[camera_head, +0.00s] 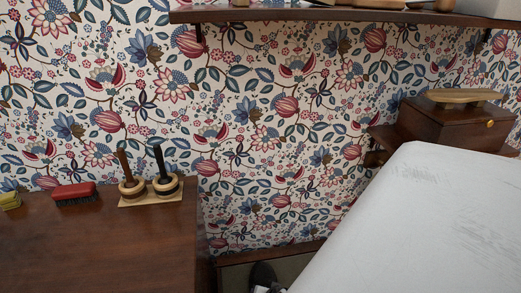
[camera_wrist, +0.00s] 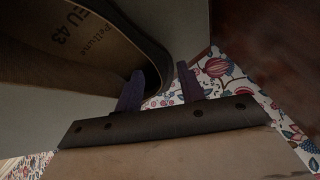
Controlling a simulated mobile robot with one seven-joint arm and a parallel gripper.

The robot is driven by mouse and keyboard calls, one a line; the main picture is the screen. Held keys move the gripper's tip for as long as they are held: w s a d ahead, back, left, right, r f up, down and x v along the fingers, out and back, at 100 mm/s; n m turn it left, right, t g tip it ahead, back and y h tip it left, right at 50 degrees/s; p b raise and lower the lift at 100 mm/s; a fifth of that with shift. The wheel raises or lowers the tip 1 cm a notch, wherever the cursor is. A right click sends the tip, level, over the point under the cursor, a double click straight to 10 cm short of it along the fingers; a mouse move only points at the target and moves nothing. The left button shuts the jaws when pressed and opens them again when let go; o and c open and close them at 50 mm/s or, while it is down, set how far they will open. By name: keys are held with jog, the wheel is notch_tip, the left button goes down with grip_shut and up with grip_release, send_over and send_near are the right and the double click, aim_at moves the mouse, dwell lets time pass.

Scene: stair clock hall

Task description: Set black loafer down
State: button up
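The black loafer (camera_head: 262,272) shows as a dark shape at the bottom edge of the head view, mostly cut off. In the wrist view its tan insole (camera_wrist: 85,38), printed "EU 43", fills the upper left, with the dark heel rim (camera_wrist: 157,55) curving around it. My gripper (camera_wrist: 160,78) has one finger inside the shoe and the other outside, with the heel wall between them. It looks shut on that wall, though the picture is dark. A plain grey-beige surface (camera_wrist: 192,22) lies behind the shoe; I cannot tell whether the shoe touches it.
A brown cabinet top (camera_head: 100,240) at left bears a red brush (camera_head: 74,194) and a wooden stand (camera_head: 152,199) with two dark-handled tools. A wall shelf (camera_head: 330,16) runs above. A wooden box (camera_head: 450,125) stands at right.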

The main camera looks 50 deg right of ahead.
jog(key=v, duration=1)
jog(key=shift+a, duration=0.1)
